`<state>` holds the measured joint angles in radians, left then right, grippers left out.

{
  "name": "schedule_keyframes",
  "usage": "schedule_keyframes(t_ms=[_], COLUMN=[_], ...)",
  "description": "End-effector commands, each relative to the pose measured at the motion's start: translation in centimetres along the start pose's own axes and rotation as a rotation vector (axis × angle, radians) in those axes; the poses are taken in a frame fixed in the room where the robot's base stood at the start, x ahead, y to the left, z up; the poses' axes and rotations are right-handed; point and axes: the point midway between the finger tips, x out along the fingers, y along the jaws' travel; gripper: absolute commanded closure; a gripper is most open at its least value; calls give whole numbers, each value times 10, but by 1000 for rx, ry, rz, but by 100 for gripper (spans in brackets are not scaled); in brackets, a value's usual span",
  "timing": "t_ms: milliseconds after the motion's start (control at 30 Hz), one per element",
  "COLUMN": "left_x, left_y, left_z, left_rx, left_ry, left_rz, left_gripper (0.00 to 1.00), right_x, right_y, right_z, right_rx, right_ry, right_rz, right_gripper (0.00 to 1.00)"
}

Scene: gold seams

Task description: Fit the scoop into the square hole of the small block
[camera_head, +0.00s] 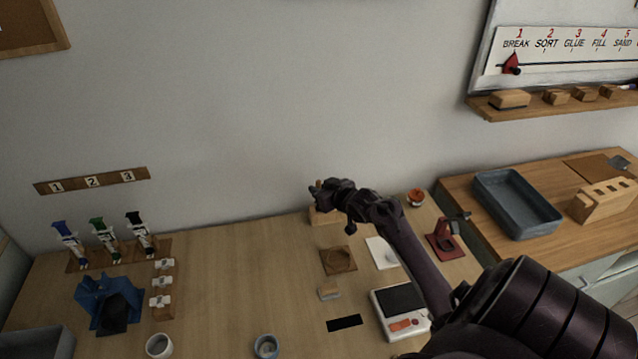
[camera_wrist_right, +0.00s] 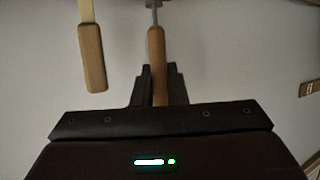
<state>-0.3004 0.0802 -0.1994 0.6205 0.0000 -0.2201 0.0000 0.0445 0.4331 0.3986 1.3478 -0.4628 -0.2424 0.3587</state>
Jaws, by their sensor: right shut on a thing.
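My right gripper (camera_head: 321,190) is above the back of the table, near the wall. In the right wrist view its jaws (camera_wrist_right: 158,84) are shut on a wooden handle (camera_wrist_right: 156,50) with a thin metal shaft, apparently the scoop; its far end is cut off at the top edge. A second wooden-handled tool (camera_wrist_right: 92,58) shows to the left, apart from the jaws. A small wooden block (camera_head: 325,216) stands on the table just below the gripper, partly hidden by it. Its square hole cannot be made out. My left gripper is not in view.
A blue-grey tray (camera_head: 516,203) is on the right bench. The table's middle left is clear.

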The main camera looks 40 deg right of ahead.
Motion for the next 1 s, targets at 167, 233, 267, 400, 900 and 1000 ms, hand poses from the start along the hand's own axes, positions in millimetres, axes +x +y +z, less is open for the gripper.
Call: schedule_keyframes(t_ms=[167,233,267,400,900,1000], left_x=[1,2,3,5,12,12], left_y=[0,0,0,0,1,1], left_z=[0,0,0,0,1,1], left_rx=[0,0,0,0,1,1], left_ry=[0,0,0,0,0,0], left_rz=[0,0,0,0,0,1], left_gripper=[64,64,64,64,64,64], right_x=[1,1,2,3,7,7], right_y=[0,0,0,0,0,0], right_z=[1,3,4,7,18,18], right_rx=[0,0,0,0,0,0], right_ry=[0,0,0,0,-1,0], right_rz=[0,0,0,0,0,0], right_gripper=[100,100,100,100,100,100])
